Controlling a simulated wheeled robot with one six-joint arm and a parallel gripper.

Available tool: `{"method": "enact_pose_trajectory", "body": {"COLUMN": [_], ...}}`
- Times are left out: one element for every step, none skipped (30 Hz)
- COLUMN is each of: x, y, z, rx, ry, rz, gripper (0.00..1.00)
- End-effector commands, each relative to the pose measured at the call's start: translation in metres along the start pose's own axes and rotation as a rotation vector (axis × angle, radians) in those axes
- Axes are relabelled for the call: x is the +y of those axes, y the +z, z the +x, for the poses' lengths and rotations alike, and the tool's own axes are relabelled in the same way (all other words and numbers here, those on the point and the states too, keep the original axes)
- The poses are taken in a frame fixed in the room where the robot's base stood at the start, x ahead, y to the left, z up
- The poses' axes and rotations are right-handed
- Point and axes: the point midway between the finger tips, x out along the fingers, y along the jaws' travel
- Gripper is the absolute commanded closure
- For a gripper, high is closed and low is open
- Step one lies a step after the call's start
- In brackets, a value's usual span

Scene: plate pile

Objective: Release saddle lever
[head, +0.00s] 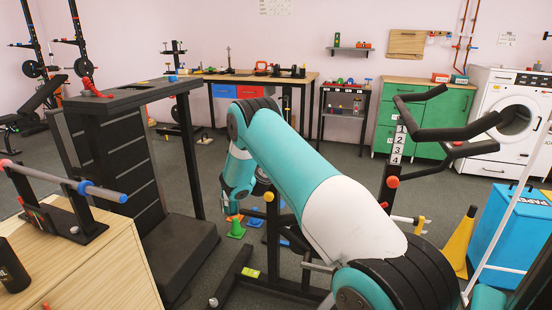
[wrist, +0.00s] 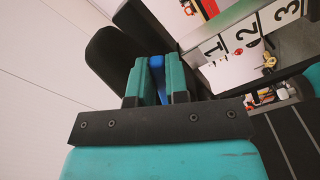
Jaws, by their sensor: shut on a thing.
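In the wrist view, the two teal fingers of my gripper (wrist: 158,70) are closed on a narrow blue piece (wrist: 157,62), which looks like the lever. Most of it is hidden between the fingers. A black rounded part (wrist: 108,58), possibly the saddle, lies beside and behind the fingers. A white strip numbered 1, 2, 3 (wrist: 240,45) on a post runs to the right. In the head view, my arm covers the middle of the exercise bike, and my gripper and the lever are hidden. The bike's black handlebar (head: 440,132) stands right of my arm.
The bike's front post has a numbered strip (head: 398,145) and a red knob (head: 392,182). A treadmill (head: 185,245) stands left of my arm. A wooden cabinet (head: 75,260) is at the near left. A yellow cone (head: 459,243) and a blue bin (head: 502,235) stand at right.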

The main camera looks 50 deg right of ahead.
Motion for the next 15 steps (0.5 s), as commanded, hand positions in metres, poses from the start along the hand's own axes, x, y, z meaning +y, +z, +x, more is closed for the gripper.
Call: {"method": "enact_pose_trajectory", "body": {"x": [0.0001,0.0003,0.0006,0.0007,0.0008,0.0009,0.001,0.001,0.001,0.001,0.001,0.0009,0.0009,0.0009,0.0009], "y": [0.0,0.0,0.0,0.0,0.0,0.0,0.0,0.0,0.0,0.0,0.0,0.0,0.0,-0.0001,-0.0001], "z": [-0.0005,-0.0005,-0.0005,-0.0005,-0.0005,-0.0005,-0.0005,-0.0006,-0.0006,-0.0006,-0.0006,-0.0006,-0.0006,-0.0006,-0.0006], "rx": [-0.001,0.0,0.0,0.0,0.0,0.0,0.0,0.0,0.0,0.0,0.0,0.0,0.0,0.0,0.0], "ry": [-0.002,-0.002,-0.002,-0.002,-0.002,-0.002,-0.002,-0.002,-0.002,-0.002,-0.002,-0.002,-0.002,-0.002,-0.002], "rz": [-0.012,-0.018,-0.025,-0.029,-0.033,-0.037,-0.038,-0.04,-0.041,-0.041,-0.041,-0.041,-0.041,-0.041,-0.041], "gripper": [1.0,1.0,1.0,1.0,1.0,1.0,1.0,1.0,1.0,1.0,1.0,1.0,1.0,1.0,1.0]}}
